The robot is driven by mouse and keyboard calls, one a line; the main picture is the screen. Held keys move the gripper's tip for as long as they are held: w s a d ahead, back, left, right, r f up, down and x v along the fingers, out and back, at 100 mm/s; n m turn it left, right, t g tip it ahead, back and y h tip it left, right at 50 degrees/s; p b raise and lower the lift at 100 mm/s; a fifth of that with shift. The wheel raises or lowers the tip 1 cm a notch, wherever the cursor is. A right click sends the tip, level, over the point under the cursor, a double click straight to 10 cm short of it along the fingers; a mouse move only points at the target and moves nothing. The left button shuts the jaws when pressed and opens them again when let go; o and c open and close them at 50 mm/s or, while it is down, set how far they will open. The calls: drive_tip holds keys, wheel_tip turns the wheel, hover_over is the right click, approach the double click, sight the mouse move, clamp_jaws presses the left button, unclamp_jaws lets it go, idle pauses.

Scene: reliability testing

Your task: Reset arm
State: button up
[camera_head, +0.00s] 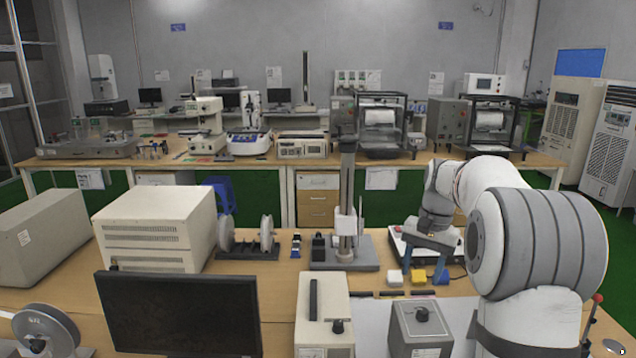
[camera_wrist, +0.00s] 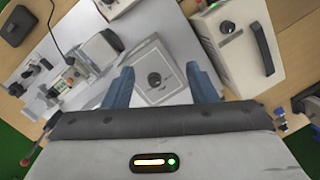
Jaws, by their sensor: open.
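My arm stands at the right in the head view, bent so that my gripper (camera_head: 426,262) points down over the wooden workbench (camera_head: 285,290). Its two blue fingers are apart with nothing between them in the head view. In the wrist view my gripper (camera_wrist: 162,88) also shows spread blue fingers. A grey box with a black knob (camera_wrist: 158,85) lies below, between the fingertips in the picture; it is apart from them as far as I can tell. The same grey knob box (camera_head: 420,325) stands at the front in the head view.
A yellow block (camera_head: 418,277) and a white block (camera_head: 395,279) lie near my gripper. A column stand (camera_head: 346,225) is left of it. A black monitor (camera_head: 180,312), a beige box (camera_head: 155,228) and a white instrument (camera_head: 322,310) crowd the bench's left and front.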

drive_tip(key=s+a+r+n+t+h, duration=0.1)
drive_tip(key=s+a+n, duration=0.15)
drive_tip(key=s, duration=0.55)
drive_tip(key=s+a+r+n+t, duration=0.1)
drive_tip(key=s+a+r, duration=0.15)
drive_tip(key=s, duration=0.45)
drive_tip(key=s+a+f+n+t, duration=0.2)
drive_tip(key=s+f, duration=0.4)
drive_tip(key=s, duration=0.7)
drive_tip(key=shift+a+n, duration=0.35)
drive_tip(key=shift+a, duration=0.25)
drive_tip(key=shift+f, duration=0.1)
drive_tip(key=shift+c, duration=0.3)
